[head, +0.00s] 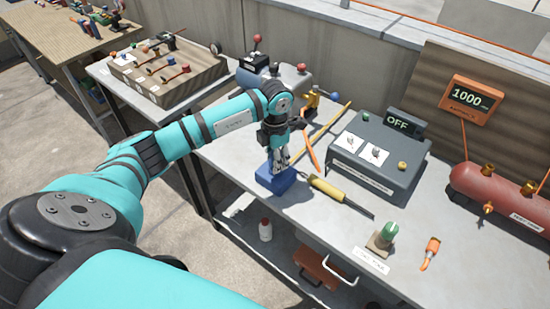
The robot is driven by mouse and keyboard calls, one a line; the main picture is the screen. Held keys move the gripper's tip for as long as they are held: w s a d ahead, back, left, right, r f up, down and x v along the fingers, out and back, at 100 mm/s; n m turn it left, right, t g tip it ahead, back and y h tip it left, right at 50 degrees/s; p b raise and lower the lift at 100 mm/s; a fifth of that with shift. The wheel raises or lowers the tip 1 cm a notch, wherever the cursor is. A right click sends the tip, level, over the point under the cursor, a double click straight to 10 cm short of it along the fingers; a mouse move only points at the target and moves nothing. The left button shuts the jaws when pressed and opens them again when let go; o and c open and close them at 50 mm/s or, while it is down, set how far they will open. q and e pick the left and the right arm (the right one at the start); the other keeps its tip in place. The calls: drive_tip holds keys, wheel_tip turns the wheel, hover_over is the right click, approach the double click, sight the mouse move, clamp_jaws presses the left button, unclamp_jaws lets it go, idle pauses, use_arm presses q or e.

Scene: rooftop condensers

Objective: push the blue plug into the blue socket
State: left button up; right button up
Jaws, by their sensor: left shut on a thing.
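My left gripper (279,162) points down over a blue block (275,180) near the front edge of the grey table. The block looks like the blue socket. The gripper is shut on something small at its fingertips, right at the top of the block. This appears to be the blue plug, but the fingers hide most of it. I cannot tell how far it sits in the socket. My right gripper is not in view.
A yellow-handled tool (340,194) lies just right of the block. Behind it stand a grey switch box (378,160) and an "OFF" display (402,122). A red tank (500,195), a green-topped part (384,236) and an orange-handled item (430,252) are to the right.

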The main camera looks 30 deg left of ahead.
use_arm(q)
drive_tip(key=shift+f+b, duration=0.5)
drive_tip(key=shift+f, duration=0.1)
idle(0.3)
drive_tip(key=o, duration=1.3)
